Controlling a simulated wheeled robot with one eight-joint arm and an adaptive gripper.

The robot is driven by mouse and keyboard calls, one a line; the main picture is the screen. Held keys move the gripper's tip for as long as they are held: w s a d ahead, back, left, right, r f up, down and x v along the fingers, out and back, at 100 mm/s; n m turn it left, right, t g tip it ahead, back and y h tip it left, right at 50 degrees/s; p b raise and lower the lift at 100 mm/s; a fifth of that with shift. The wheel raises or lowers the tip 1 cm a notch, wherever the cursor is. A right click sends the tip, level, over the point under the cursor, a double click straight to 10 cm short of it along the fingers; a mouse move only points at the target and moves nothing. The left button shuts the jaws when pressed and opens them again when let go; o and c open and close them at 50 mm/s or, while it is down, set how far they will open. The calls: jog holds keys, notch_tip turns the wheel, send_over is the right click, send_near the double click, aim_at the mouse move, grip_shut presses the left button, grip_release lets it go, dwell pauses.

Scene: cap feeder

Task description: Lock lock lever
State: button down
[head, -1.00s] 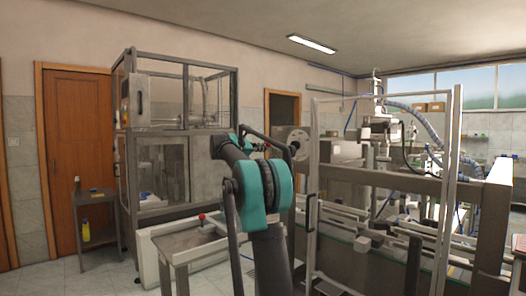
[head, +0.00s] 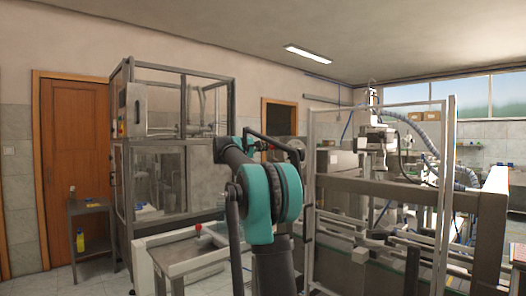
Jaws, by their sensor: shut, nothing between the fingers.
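A small lever with a red knob (head: 198,227) stands on the metal table in front of the glazed cabinet, left of my arm. It is small in the picture, and I cannot tell whether it is the lock lever or how it is set. My arm, with teal and grey joints, rises in the middle of the head view and bends away to the upper left. My gripper cannot be made out, as the arm's links cover that area. No contact between my arm and the lever shows.
The metal table (head: 185,256) adjoins the tall framed cabinet (head: 175,190). A guarded conveyor machine (head: 430,195) stands close on the right. A small side table (head: 90,208) with a yellow bottle (head: 80,241) stands at the left. Floor (head: 95,280) is open at the lower left.

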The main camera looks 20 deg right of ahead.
jog(key=shift+s+d+r+m, duration=0.25)
jog(key=shift+s+r+m, duration=0.05)
jog(key=shift+s+m, duration=0.35)
jog(key=shift+s, duration=0.1)
dwell(0.3)
jog(key=v, duration=1.2)
jog(key=shift+f, duration=0.15)
